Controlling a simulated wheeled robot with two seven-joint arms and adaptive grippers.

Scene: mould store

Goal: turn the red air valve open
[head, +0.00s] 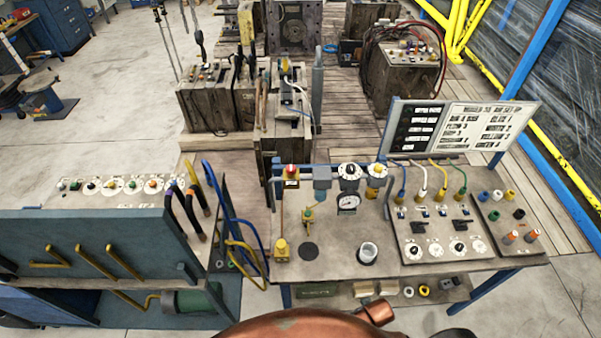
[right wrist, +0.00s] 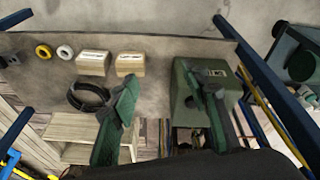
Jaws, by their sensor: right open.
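A red knob (head: 291,170) sits on top of a small yellow-and-white fitting at the back left of the bench (head: 330,262), in the head view. It looks like the red air valve; its turn position is too small to tell. A round pressure gauge (head: 348,203) stands to its right. My right gripper (right wrist: 160,82) is open and empty in the right wrist view, its two green fingers spread above a lower shelf (right wrist: 150,50). The valve is not in that view. Neither gripper shows in the head view.
A green box (right wrist: 205,85), two labelled wooden blocks (right wrist: 94,63), a black coil (right wrist: 88,97) and yellow and white rings lie on the shelf. A switch panel (head: 440,235) and sign board (head: 462,128) fill the bench's right. A blue cabinet (head: 100,250) stands left, with hoses between.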

